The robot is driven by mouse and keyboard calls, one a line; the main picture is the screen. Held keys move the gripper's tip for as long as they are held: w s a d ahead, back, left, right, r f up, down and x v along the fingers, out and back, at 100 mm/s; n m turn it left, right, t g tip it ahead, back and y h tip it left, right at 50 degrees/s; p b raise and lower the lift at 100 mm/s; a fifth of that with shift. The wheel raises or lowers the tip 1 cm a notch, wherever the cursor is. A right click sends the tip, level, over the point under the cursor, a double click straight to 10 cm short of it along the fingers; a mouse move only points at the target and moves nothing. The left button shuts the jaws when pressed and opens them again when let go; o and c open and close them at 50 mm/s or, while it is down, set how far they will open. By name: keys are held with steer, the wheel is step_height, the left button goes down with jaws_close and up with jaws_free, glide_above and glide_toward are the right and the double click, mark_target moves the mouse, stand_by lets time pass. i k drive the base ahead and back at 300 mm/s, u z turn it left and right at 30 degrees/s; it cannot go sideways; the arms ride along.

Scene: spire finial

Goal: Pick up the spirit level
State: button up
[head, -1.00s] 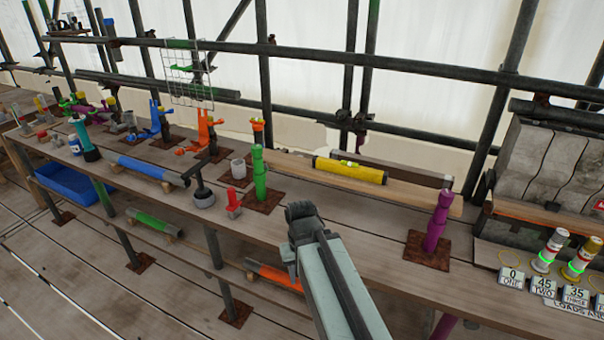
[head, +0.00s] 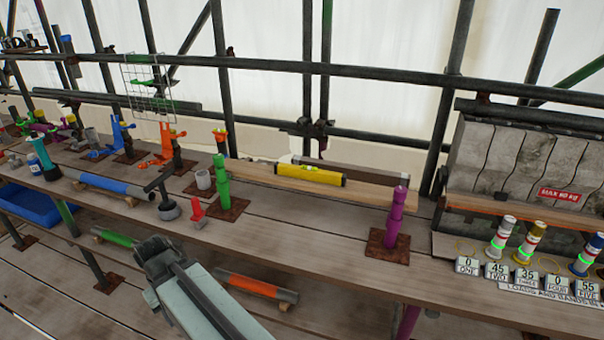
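The yellow spirit level (head: 310,175) lies lengthwise on a pale wooden plank at the back of the long bench, between the green post and the purple post. It has a black end at the right and a small bright vial on top. My gripper (head: 158,252) is at the lower left of centre, in front of the bench edge and well apart from the level. I see it from behind along my grey arm, so its fingers are hidden and I cannot tell whether it is open or shut.
A green post (head: 222,183) and a purple post (head: 394,218) stand on rusty plates either side of the level. A red clamp-like piece (head: 198,212) stands left. Striped cylinders (head: 500,235) and number cards (head: 497,271) are at right. The bench front between the posts is clear.

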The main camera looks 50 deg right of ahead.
mark_target(308, 172)
steer(key=u, duration=0.05)
steer(key=i, duration=0.95)
steer(key=z, duration=0.05)
